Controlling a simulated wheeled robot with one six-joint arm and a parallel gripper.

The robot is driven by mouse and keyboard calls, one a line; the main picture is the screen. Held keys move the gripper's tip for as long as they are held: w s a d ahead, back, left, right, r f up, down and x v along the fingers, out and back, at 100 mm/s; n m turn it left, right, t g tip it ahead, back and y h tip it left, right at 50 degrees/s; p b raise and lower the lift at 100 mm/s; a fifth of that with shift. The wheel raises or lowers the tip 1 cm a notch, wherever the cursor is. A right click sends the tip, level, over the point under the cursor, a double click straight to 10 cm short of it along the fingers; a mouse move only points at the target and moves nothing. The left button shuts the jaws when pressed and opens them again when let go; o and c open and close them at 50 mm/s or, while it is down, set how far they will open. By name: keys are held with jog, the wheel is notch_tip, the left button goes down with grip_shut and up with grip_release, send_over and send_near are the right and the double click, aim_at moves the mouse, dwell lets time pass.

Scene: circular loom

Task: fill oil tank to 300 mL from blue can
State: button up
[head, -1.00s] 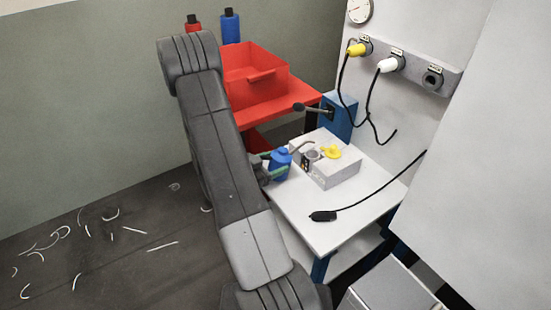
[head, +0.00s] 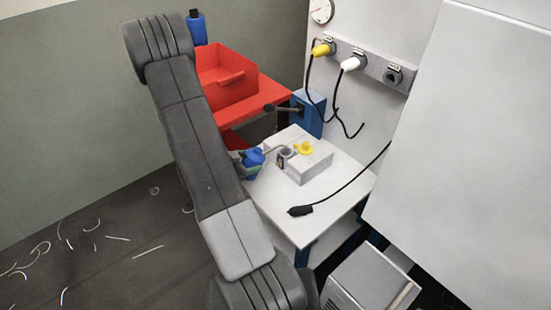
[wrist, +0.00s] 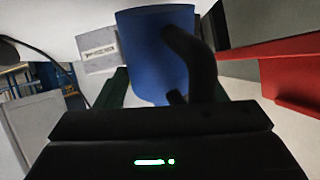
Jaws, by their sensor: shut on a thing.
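The blue can (head: 251,163) is beside the oil tank in the head view, tilted, its thin spout pointing right toward the tank's round opening (head: 286,153). I cannot tell whether the spout tip is over or in the opening. The oil tank (head: 311,163) is a pale grey box on the white table, with a yellow cap (head: 303,148) on top. My gripper (head: 243,165) is shut on the can and partly hidden by my arm. In the wrist view the can (wrist: 145,60) fills the middle, with its dark handle in front. No oil flow or level is readable.
A red bin (head: 228,92) stands on a red shelf behind. A black cable plug (head: 300,211) lies on the white table (head: 275,205). Yellow (head: 322,49) and white (head: 351,63) connectors hang on the wall panel. A blue bottle (head: 197,30) stands at the back.

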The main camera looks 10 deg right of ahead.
aim_at(249, 155)
jog(key=shift+r, duration=0.1)
jog(key=shift+d+r+g+y+p, duration=0.15)
jog(key=shift+r+y+p, duration=0.5)
jog(key=shift+p, duration=0.7)
jog(key=shift+r+g+y+p, duration=0.3)
jog(key=shift+r+p, duration=0.5)
jog(key=shift+p, duration=0.55)
jog(key=shift+w+d+r+m+y+p, duration=0.15)
jog(key=shift+r+m+y+p, duration=0.2)
jog(key=shift+p, duration=0.5)
dwell(1.4)
